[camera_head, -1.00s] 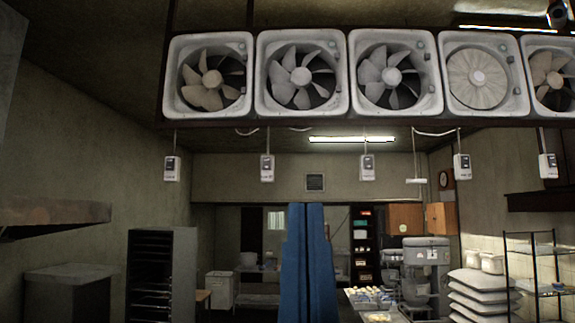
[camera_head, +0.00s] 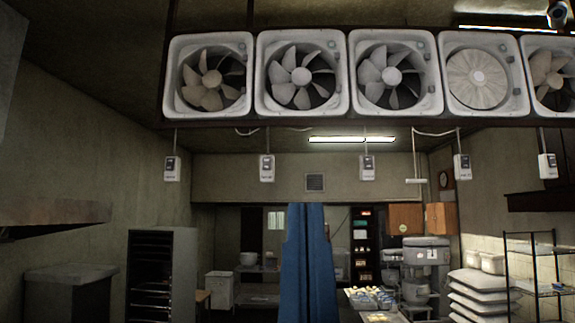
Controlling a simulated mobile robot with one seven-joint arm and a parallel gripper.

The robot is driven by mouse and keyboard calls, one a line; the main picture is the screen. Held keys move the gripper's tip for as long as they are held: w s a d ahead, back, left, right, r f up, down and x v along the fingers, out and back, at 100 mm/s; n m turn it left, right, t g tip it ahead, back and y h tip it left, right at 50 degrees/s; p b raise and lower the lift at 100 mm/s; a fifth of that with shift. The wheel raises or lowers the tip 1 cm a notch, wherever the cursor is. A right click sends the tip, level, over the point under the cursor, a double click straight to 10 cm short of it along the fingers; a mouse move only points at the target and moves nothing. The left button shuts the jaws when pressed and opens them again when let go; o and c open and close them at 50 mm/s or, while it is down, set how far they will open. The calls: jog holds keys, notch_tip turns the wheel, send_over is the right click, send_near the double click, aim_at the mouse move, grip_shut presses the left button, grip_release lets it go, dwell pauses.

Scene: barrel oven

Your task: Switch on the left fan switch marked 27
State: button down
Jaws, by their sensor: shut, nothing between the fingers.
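Several small white switch boxes hang on cords below the row of fans. The leftmost switch box (camera_head: 171,169) hangs under the leftmost fan (camera_head: 211,80). The second switch box (camera_head: 267,168) and the third switch box (camera_head: 366,168) hang to its right. Each box has a dark upper part and small print that is too small to read, so I cannot tell which is marked 27 or how its switch is set. My gripper is not recognisable in this view. A tall blue form (camera_head: 307,265) rises from the bottom centre, well below the boxes; I cannot tell for sure whether it is part of me.
More switch boxes (camera_head: 461,167) hang at the right. A dark rack (camera_head: 150,275) stands at lower left, and a mixer (camera_head: 415,275) and a wire shelf (camera_head: 535,265) stand at lower right. The air around the left switch boxes looks clear.

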jog(key=shift+f, duration=0.1)
notch_tip(320, 180, down, 18)
jog(key=b, duration=1.8)
jog(key=shift+w, duration=0.1)
